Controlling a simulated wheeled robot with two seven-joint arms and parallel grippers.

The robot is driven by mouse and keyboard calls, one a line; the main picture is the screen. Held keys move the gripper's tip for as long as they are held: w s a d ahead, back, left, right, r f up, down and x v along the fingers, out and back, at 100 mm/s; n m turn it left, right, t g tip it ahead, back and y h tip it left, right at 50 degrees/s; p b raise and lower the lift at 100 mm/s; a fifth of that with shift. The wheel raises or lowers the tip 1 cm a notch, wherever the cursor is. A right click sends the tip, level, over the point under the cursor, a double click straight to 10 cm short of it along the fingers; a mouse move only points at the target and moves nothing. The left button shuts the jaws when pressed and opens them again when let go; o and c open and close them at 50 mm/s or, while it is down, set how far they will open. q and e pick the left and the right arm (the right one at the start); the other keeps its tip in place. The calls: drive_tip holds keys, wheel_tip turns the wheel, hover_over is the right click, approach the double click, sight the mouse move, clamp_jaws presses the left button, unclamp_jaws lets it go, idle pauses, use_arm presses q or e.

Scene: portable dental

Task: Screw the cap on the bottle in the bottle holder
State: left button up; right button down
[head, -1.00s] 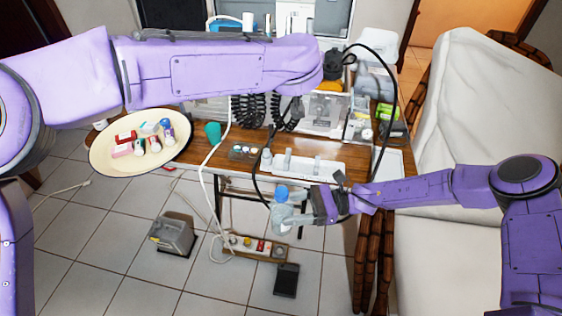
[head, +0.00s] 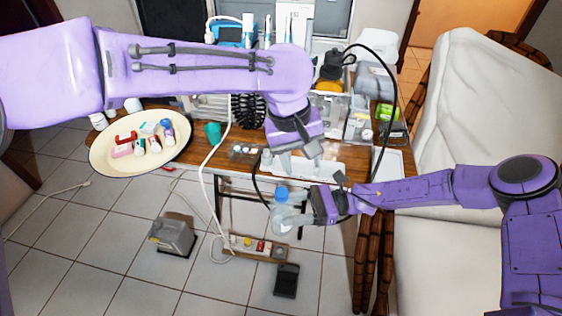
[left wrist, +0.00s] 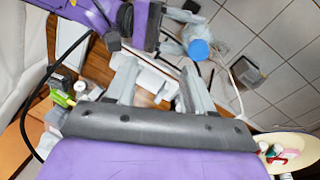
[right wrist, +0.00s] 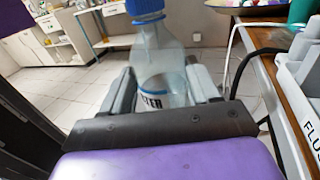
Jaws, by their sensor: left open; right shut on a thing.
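A clear bottle (head: 281,214) with a blue cap (head: 282,192) on top is in front of the table's front edge, above the floor. My right gripper (head: 297,212) is shut around its body and holds it roughly upright. The right wrist view shows the bottle (right wrist: 160,65) between the fingers, with the cap (right wrist: 146,8) cut by the top edge. How tight the cap is cannot be told. My left gripper (head: 298,164) is open and empty, pointing down over the white holder (head: 335,168) at the table's front. The left wrist view shows the cap (left wrist: 199,49) beyond its fingers.
A round cream tray (head: 103,155) with small items is at the left. A teal cup (head: 212,132) stands on the table. A black cable and a white cable hang near the front edge. A power strip (head: 247,246) and a grey box (head: 174,236) are on the floor.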

sight(282, 192)
use_arm(q)
drive_tip(key=a+n, duration=0.1)
drive_tip(key=a+n+y, duration=0.2)
drive_tip(key=shift+s+a+f, duration=0.2)
drive_tip(key=shift+s+a, duration=0.05)
drive_tip(key=shift+a, duration=0.05)
drive_tip(key=shift+a+n, duration=0.25)
drive_tip(key=shift+n, duration=0.95)
drive_tip(key=shift+s, duration=0.1)
wheel_tip(282, 192, down, 8)
drive_tip(key=shift+d+f, duration=0.1)
